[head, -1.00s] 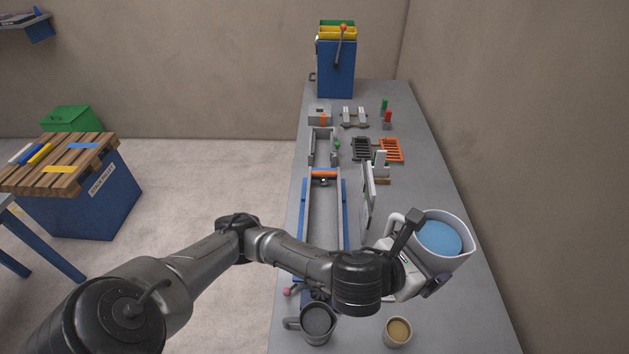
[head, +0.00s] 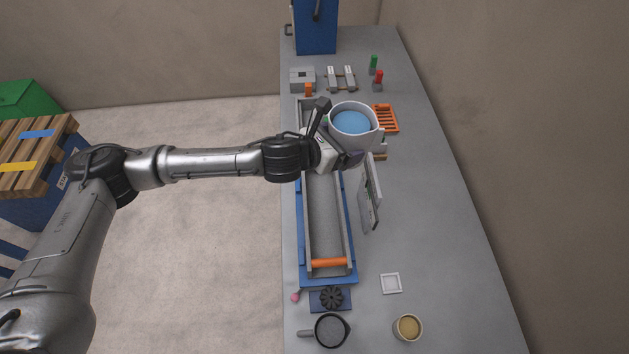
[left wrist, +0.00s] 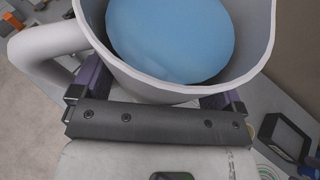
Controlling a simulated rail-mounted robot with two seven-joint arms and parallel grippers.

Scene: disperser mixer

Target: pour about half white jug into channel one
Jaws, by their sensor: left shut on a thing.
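My left gripper (head: 347,157) is shut on the white jug (head: 371,142), which is held up and looks close to upright. Blue liquid (head: 351,122) lies inside it. In the left wrist view the jug (left wrist: 253,45) fills the top, its handle at the left, with the blue liquid (left wrist: 170,38) below the rim. A long grey channel (head: 324,215) on a blue base runs along the bench, with an orange bar across its near end. The jug and gripper hide its far part. I cannot read which channel is number one. My right gripper is not in view.
A grey panel (head: 370,195) stands right of the channel. The bench's right side is clear.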

